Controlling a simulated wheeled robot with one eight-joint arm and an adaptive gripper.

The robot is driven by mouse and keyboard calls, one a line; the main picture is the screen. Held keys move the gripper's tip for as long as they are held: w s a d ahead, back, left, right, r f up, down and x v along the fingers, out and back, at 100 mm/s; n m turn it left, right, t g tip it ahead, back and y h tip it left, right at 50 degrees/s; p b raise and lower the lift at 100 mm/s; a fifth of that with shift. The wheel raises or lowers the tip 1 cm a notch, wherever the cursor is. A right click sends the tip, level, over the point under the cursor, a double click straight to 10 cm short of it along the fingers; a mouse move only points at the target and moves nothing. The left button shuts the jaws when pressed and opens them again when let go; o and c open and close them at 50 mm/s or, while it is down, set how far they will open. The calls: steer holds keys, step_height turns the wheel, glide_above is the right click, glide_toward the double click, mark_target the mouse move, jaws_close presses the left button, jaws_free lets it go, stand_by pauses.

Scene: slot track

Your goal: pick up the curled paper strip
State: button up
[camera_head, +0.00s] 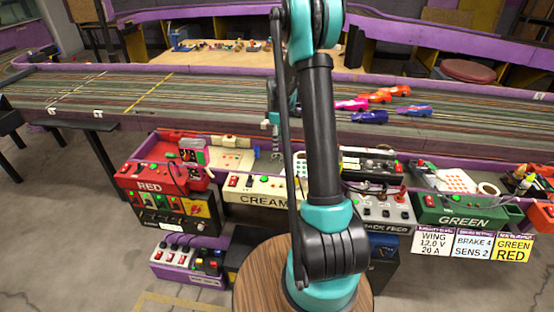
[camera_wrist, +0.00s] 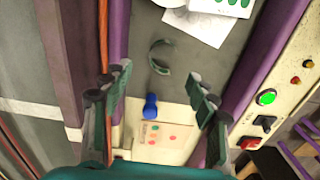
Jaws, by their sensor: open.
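A small curled strip (camera_wrist: 160,57), grey-green in this light, lies on the grey surface of a narrow purple-edged tray in the wrist view. It looks like the curled paper strip. My gripper (camera_wrist: 160,88) is open and empty, its two dark green fingers spread wide on either side. The strip shows beyond the fingertips, between their lines, and no finger touches it. In the head view my gripper (camera_head: 271,124) is partly hidden behind my arm, above the purple-edged trays. I cannot make out the strip there; my arm may cover it.
A blue object (camera_wrist: 151,106) and a cream card with coloured dots (camera_wrist: 160,137) lie between the fingers, nearer my wrist. White sheets (camera_wrist: 205,20) lie beyond the strip. A cream panel with buttons (camera_wrist: 275,85) runs along the right. Toy cars (camera_head: 372,116) stand on the track behind.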

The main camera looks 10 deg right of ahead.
mark_target(277, 155)
steer(key=shift+s+f, duration=0.15)
steer(key=shift+f, duration=3.55)
steer(key=c, duration=0.8)
